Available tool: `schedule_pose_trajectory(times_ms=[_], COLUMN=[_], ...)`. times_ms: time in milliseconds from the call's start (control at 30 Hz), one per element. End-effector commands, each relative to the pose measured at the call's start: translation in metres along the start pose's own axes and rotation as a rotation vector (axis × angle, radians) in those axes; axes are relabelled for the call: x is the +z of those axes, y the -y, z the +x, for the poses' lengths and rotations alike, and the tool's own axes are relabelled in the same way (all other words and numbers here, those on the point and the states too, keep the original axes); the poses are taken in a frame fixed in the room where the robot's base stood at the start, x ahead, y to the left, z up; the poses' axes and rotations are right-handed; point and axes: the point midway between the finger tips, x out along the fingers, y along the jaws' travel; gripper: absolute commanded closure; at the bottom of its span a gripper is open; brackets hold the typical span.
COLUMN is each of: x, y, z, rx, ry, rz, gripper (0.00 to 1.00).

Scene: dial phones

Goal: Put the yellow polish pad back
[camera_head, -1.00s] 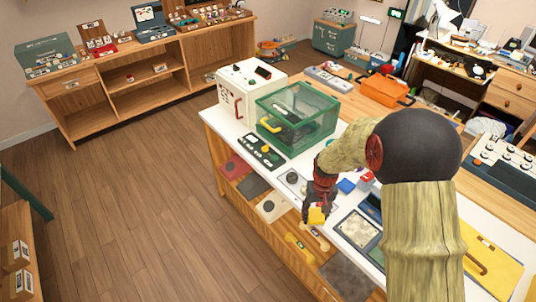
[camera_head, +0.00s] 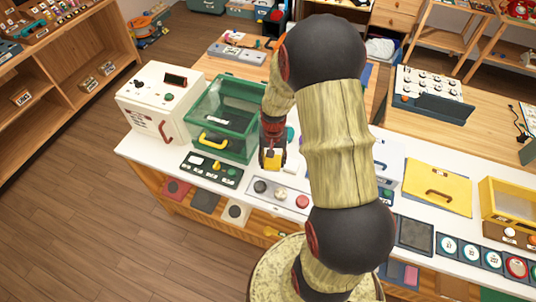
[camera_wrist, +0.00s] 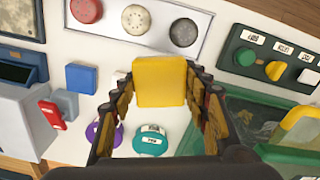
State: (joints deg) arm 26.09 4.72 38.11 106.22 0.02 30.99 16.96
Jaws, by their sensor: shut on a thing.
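The yellow polish pad (camera_wrist: 160,82) is a square yellow block. My gripper (camera_wrist: 159,92) is shut on it, with one finger at each side. In the head view the pad (camera_head: 271,160) shows at the end of my gripper (camera_head: 272,152), over the white counter (camera_head: 245,186) behind the grey three-disc panel (camera_head: 280,193). In the wrist view a blue block (camera_wrist: 81,78) and a red block (camera_wrist: 66,104) lie on the counter left of the pad. I cannot tell the pad's exact height above the counter.
Purple (camera_wrist: 118,134) and teal (camera_wrist: 150,140) round labelled things stand below the pad in the wrist view. The dark green control panel (camera_head: 211,169) and green clear bin (camera_head: 226,118) are left of my gripper. My arm hides part of the counter.

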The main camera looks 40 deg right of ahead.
Motion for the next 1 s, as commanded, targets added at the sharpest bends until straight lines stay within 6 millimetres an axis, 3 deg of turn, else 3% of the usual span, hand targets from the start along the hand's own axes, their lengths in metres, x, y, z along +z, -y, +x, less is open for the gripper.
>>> schedule_pose_trajectory(times_ms=[33, 100, 200, 333, 467, 767, 1000], x=[0.0, 0.002, 0.005, 0.006, -0.005, -0.053, -0.079], y=[-0.022, -0.043, -0.064, -0.076, -0.067, -0.021, 0.004], z=[-0.012, -0.017, -0.021, -0.022, -0.014, 0.016, 0.055], rx=[0.0, 0.0, 0.0, 0.0, 0.0, 0.0, 0.0], ry=[-0.001, 0.0, 0.0, 0.0, 0.0, -0.001, 0.001], rz=[0.071, 0.149, 0.229, 0.28, 0.288, 0.286, 0.286], gripper=[0.78, 0.78, 0.78, 0.78, 0.78, 0.78, 0.78])
